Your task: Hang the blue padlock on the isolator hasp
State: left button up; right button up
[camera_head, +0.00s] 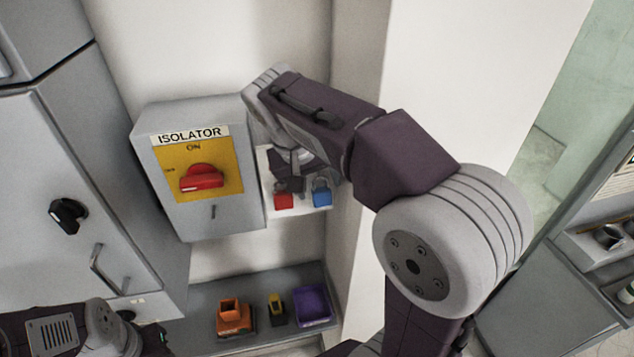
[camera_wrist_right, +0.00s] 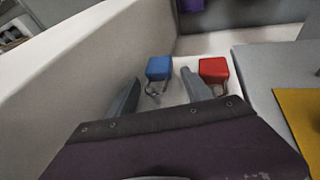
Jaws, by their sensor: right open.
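The blue padlock (camera_head: 321,193) hangs on a white board right of the isolator box, with a red padlock (camera_head: 284,200) to its left. The grey isolator box (camera_head: 152,190) has a yellow plate and red handle (camera_head: 202,177); a small metal hasp-like part (camera_head: 213,211) sits below the plate. My right gripper (camera_head: 296,185) is just in front of the board, partly hidden by its own arm. In the right wrist view my right gripper (camera_wrist_right: 160,78) is open, with the blue padlock (camera_wrist_right: 159,68) beyond and between its fingertips. Its shackle (camera_wrist_right: 153,90) shows between the fingers.
The red padlock (camera_wrist_right: 214,70) is close beside one finger in the wrist view. A grey shelf (camera_head: 195,342) below holds an orange item (camera_head: 234,318), a yellow-black item (camera_head: 277,309) and a purple bin (camera_head: 312,306). A white wall corner (camera_head: 362,180) stands close to the right of the board.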

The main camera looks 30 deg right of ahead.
jog(key=shift+w+d+f, duration=0.15)
jog(key=shift+w, duration=0.25)
jog(key=shift+w+d+f, duration=0.1)
jog(key=shift+w+d, duration=0.05)
jog(key=shift+w, duration=0.25)
jog(key=shift+s+a+r, duration=0.1)
jog(key=shift+s+r, duration=0.05)
jog(key=shift+s, duration=0.4)
jog(key=shift+w+f+b, duration=0.1)
jog(key=shift+f+b, duration=0.2)
pick_arm(q)
jog(key=shift+w+d+f, duration=0.2)
jog(key=shift+w+f, duration=0.25)
pick_arm(e)
jog(key=v, duration=0.9)
jog(key=shift+w+d+r, duration=0.2)
jog(key=shift+d, duration=0.05)
